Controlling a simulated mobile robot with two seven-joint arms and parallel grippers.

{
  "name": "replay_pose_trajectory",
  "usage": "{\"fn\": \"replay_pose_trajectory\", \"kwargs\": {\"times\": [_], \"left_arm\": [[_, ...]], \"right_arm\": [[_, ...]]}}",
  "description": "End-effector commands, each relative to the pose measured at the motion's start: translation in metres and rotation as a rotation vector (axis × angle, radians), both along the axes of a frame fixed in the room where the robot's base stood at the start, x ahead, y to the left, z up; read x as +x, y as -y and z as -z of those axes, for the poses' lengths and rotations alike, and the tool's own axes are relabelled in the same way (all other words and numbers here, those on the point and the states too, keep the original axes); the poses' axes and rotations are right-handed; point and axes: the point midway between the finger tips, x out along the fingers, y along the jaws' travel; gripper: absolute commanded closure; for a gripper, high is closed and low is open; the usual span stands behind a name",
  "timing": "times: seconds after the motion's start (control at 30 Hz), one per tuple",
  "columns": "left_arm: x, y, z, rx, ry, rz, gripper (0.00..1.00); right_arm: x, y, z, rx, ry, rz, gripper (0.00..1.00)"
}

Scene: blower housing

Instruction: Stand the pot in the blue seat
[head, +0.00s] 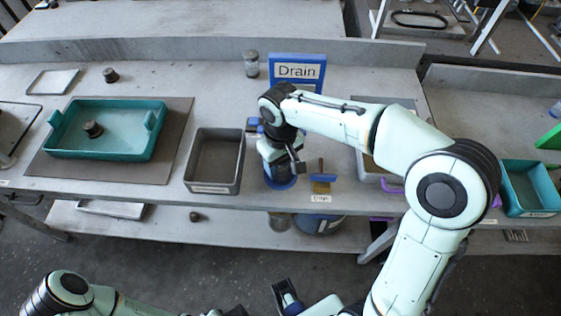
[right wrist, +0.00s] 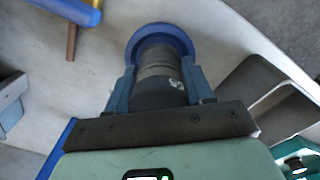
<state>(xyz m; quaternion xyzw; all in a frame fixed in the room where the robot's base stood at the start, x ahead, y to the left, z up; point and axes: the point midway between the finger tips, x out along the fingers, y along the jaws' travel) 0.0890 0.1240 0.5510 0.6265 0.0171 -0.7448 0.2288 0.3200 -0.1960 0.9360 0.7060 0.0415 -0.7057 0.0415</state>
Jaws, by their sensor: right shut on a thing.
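The pot (right wrist: 160,72), a dark grey banded cylinder with a small pale mark, is between the two blue fingers of my right gripper (right wrist: 158,88). The fingers are shut on its sides. The round blue seat (right wrist: 137,42) curves around the pot's far end in the right wrist view. I cannot tell whether the pot touches its floor. In the head view the blue seat (head: 282,184) is near the table's front edge, with my right gripper (head: 272,155) above it, and my arm hides the pot. My left arm is at the bottom edge; its gripper's jaws are not clear.
A Drain sign (head: 297,70) and a jar (head: 251,64) are behind. A teal tray (head: 72,147) holding a dark piece (head: 92,129) is far left.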

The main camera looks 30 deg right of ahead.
Motion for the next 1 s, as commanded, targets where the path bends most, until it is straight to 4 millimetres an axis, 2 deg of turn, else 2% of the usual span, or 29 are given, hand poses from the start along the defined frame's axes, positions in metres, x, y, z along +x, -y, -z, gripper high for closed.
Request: {"fn": "replay_pose_trajectory", "kwargs": {"times": [0.07, 0.1, 0.17, 0.2, 0.47, 0.57, 0.67, 1.0], "left_arm": [[-0.001, 0.000, 0.002, 0.000, -0.001, 0.000, 0.53], [-0.001, 0.000, 0.003, 0.000, -0.001, 0.000, 0.53], [-0.001, 0.000, 0.002, 0.000, -0.001, 0.000, 0.53], [-0.001, 0.000, 0.002, 0.000, -0.001, 0.000, 0.53], [0.000, 0.000, 0.001, 0.000, 0.000, 0.000, 0.53], [0.000, 0.000, -0.002, 0.000, 0.001, 0.000, 0.53], [0.001, 0.000, -0.004, 0.000, 0.001, 0.000, 0.53], [0.006, 0.000, -0.018, 0.000, 0.007, 0.000, 0.53]], "right_arm": [[0.000, 0.000, 0.003, 0.000, 0.001, 0.000, 0.89], [0.000, 0.000, 0.004, 0.000, 0.000, 0.000, 0.45], [0.000, 0.000, 0.003, 0.000, 0.000, 0.000, 0.26], [0.000, 0.000, 0.003, 0.000, 0.000, 0.000, 0.23], [0.000, 0.000, 0.002, 0.000, 0.000, 0.000, 0.23], [0.000, 0.000, -0.004, 0.000, 0.002, 0.000, 0.23], [0.001, -0.001, -0.018, 0.000, 0.004, -0.001, 0.23], [0.001, 0.000, -0.091, 0.001, 0.005, 0.000, 0.23]]}}
